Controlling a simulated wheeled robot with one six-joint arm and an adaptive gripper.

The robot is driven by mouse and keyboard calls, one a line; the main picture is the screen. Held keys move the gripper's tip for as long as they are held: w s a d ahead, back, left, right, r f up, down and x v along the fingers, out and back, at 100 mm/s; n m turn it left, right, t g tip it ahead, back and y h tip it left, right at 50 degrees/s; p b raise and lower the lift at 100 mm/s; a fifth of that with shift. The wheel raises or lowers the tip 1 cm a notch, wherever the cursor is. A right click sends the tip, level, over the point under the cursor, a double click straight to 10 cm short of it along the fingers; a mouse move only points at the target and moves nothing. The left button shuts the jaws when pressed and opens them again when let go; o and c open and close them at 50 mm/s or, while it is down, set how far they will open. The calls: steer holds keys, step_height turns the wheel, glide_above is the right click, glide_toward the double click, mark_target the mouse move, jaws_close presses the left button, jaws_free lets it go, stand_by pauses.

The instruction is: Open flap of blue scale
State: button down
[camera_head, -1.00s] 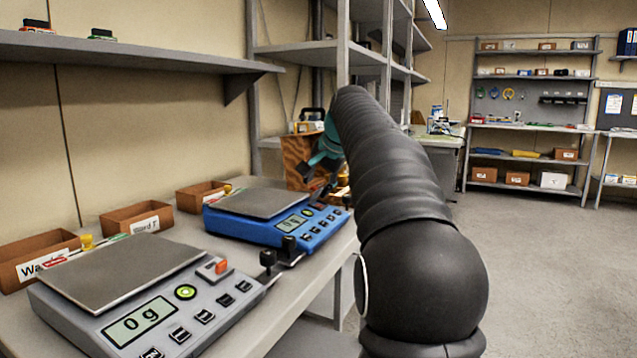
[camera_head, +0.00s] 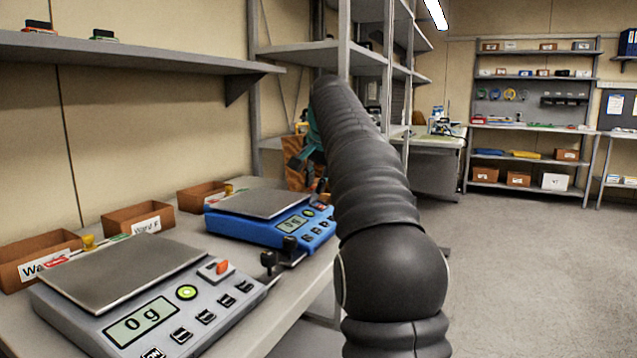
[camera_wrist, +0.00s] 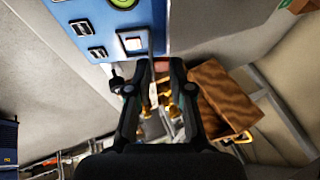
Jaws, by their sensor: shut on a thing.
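The blue scale (camera_head: 255,232) stands on the bench with a grey weighing plate, a display reading 0 g and a row of dark keys. I cannot tell whether that part belongs to the flap. A black knob (camera_wrist: 116,83) sits just left of the fingers.
A grey scale (camera_head: 165,315) stands in front, with black knobs by its right side. Several labelled brown boxes (camera_head: 138,218) line the wall side. A brown wooden box (camera_wrist: 228,95) is right of my fingers in the wrist view. The floor right of the bench is clear.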

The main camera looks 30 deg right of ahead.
steer(key=shift+w+a+r+g+h, duration=0.1)
steer(key=shift+w+a+g+h, duration=0.3)
steer(key=shift+w+g+h, duration=0.4)
steer(key=shift+s, duration=0.3)
steer(key=c, duration=1.1)
jaws_free()
steer(key=shift+r, duration=0.1)
